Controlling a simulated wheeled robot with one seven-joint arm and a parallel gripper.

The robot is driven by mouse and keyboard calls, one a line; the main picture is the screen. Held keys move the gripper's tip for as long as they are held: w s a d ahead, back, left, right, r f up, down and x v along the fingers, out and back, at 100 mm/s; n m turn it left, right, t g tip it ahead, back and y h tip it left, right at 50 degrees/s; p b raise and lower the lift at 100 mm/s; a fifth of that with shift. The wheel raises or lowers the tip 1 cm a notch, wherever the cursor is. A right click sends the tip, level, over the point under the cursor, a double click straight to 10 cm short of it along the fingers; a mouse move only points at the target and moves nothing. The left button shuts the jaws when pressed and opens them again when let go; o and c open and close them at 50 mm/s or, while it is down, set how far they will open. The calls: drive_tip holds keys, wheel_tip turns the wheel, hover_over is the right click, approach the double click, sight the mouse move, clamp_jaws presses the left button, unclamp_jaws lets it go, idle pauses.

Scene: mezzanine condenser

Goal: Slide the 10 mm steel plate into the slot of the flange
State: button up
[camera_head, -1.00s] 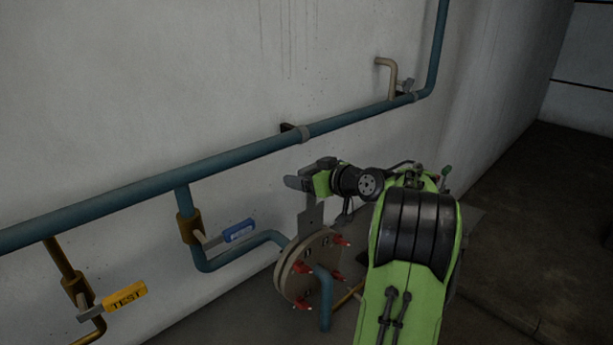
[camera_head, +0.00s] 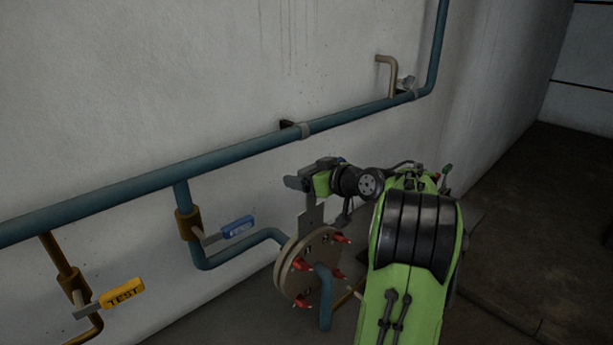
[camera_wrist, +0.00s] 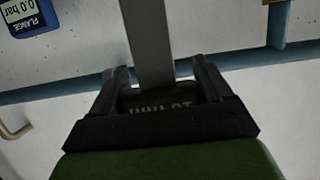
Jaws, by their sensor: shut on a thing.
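The flange (camera_head: 297,272) is a round, tan pair of discs with several red bolts, on the blue pipe low in the middle of the head view. The grey steel plate (camera_head: 311,213) stands upright at the top of the flange. Its lower end meets or overlaps the flange's top edge; I cannot tell how deep it sits in the slot. My gripper (camera_head: 300,183) is above the flange and shut on the plate's upper part. In the wrist view the plate (camera_wrist: 147,45) runs up from between the two fingers. Lettering near the jaws is partly hidden. The slot itself is not clearly visible.
A blue pipe (camera_head: 130,188) runs along the wall above the flange. A blue-handled valve (camera_head: 237,228) and a yellow TEST valve handle (camera_head: 123,293) are to the left. A blue gauge reading 0.0 bar (camera_wrist: 30,16) shows in the wrist view. Open floor (camera_head: 560,200) lies right.

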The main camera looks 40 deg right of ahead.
sight(312, 224)
drive_tip(key=shift+f+b, duration=6.85)
drive_tip(key=shift+f, duration=0.05)
drive_tip(key=o, duration=1.2)
drive_tip(key=v, duration=1.5)
drive_tip(key=shift+s, duration=0.35)
drive_tip(key=shift+a+r, duration=0.1)
